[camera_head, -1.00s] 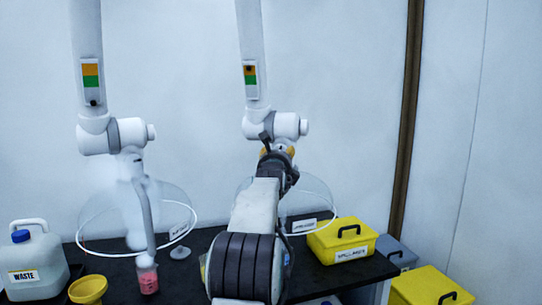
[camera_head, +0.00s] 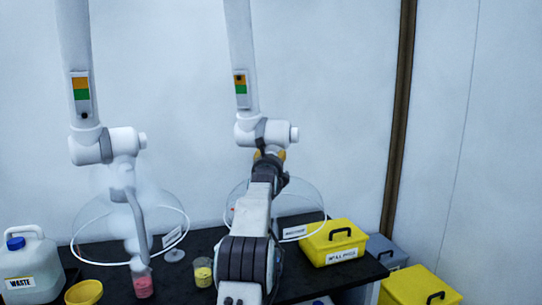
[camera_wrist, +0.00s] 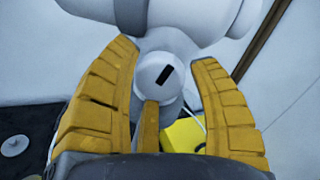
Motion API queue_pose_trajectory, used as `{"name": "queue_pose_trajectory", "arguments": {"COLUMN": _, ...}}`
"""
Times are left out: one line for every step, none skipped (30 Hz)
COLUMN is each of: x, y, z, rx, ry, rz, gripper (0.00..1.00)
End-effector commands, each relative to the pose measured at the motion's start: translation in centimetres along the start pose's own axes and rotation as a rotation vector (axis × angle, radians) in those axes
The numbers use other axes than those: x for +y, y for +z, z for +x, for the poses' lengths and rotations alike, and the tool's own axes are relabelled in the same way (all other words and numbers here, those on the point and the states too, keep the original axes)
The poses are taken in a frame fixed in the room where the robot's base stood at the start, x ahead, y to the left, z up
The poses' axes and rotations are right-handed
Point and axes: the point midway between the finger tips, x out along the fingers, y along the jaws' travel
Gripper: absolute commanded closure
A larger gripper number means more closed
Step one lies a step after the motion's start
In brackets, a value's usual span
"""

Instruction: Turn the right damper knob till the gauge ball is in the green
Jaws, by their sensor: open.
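The right duct's gauge (camera_head: 241,90) has an orange band above a green band. Its dark ball (camera_head: 239,77) sits high, in the orange. The right damper knob (camera_wrist: 158,76) is white and round with a dark slot in its face, tilted from upright. My gripper (camera_wrist: 164,56) is open, its yellow fingers on either side of the knob. I cannot tell whether they touch it. In the head view my gripper (camera_head: 269,156) is at the right duct's joint (camera_head: 264,132) and hides the knob.
The left duct's gauge (camera_head: 81,96) has its ball at the bottom. A clear hood (camera_head: 312,200) hangs under the right duct. Below are a waste jug (camera_head: 30,265), a red-filled beaker (camera_head: 143,286), a yellow-filled beaker (camera_head: 203,272) and a yellow box (camera_head: 334,243) on the black bench.

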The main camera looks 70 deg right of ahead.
Motion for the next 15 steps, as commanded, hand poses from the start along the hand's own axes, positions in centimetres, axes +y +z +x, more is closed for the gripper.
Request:
{"name": "queue_pose_trajectory", "arguments": {"x": -0.04, "y": 0.09, "z": 0.21, "rx": 0.0, "ry": 0.0, "rz": 0.0, "gripper": 0.44}}
{"name": "queue_pose_trajectory", "arguments": {"x": -0.03, "y": 0.07, "z": 0.31, "rx": 0.0, "ry": 0.0, "rz": 0.0, "gripper": 0.44}}
{"name": "queue_pose_trajectory", "arguments": {"x": -0.01, "y": 0.03, "z": 0.42, "rx": 0.001, "ry": 0.0, "rz": 0.0, "gripper": 0.44}}
{"name": "queue_pose_trajectory", "arguments": {"x": 0.01, "y": 0.0, "z": 0.48, "rx": 0.001, "ry": 0.001, "rz": 0.0, "gripper": 0.44}}
{"name": "queue_pose_trajectory", "arguments": {"x": 0.02, "y": -0.02, "z": 0.53, "rx": 0.001, "ry": 0.001, "rz": 0.0, "gripper": 0.44}}
{"name": "queue_pose_trajectory", "arguments": {"x": 0.03, "y": -0.03, "z": 0.57, "rx": 0.001, "ry": 0.001, "rz": 0.0, "gripper": 0.44}}
{"name": "queue_pose_trajectory", "arguments": {"x": 0.03, "y": -0.03, "z": 0.59, "rx": 0.001, "ry": 0.001, "rz": 0.0, "gripper": 0.44}}
{"name": "queue_pose_trajectory", "arguments": {"x": 0.03, "y": -0.04, "z": 0.61, "rx": 0.001, "ry": 0.001, "rz": 0.0, "gripper": 0.44}}
{"name": "queue_pose_trajectory", "arguments": {"x": 0.03, "y": -0.04, "z": 0.62, "rx": 0.001, "ry": 0.001, "rz": 0.0, "gripper": 0.44}}
{"name": "queue_pose_trajectory", "arguments": {"x": 0.03, "y": -0.04, "z": 0.62, "rx": 0.001, "ry": 0.001, "rz": 0.0, "gripper": 0.44}}
{"name": "queue_pose_trajectory", "arguments": {"x": 0.03, "y": -0.04, "z": 0.62, "rx": 0.001, "ry": 0.0, "rz": 0.0, "gripper": 0.44}}
{"name": "queue_pose_trajectory", "arguments": {"x": 0.03, "y": -0.04, "z": 0.62, "rx": 0.001, "ry": 0.0, "rz": 0.0, "gripper": 0.44}}
{"name": "queue_pose_trajectory", "arguments": {"x": 0.04, "y": -0.05, "z": 0.62, "rx": 0.001, "ry": 0.0, "rz": 0.0, "gripper": 0.44}}
{"name": "queue_pose_trajectory", "arguments": {"x": 0.04, "y": -0.05, "z": 0.62, "rx": 0.001, "ry": 0.0, "rz": 0.0, "gripper": 0.44}}
{"name": "queue_pose_trajectory", "arguments": {"x": 0.04, "y": -0.05, "z": 0.62, "rx": 0.001, "ry": 0.0, "rz": 0.0, "gripper": 0.44}}
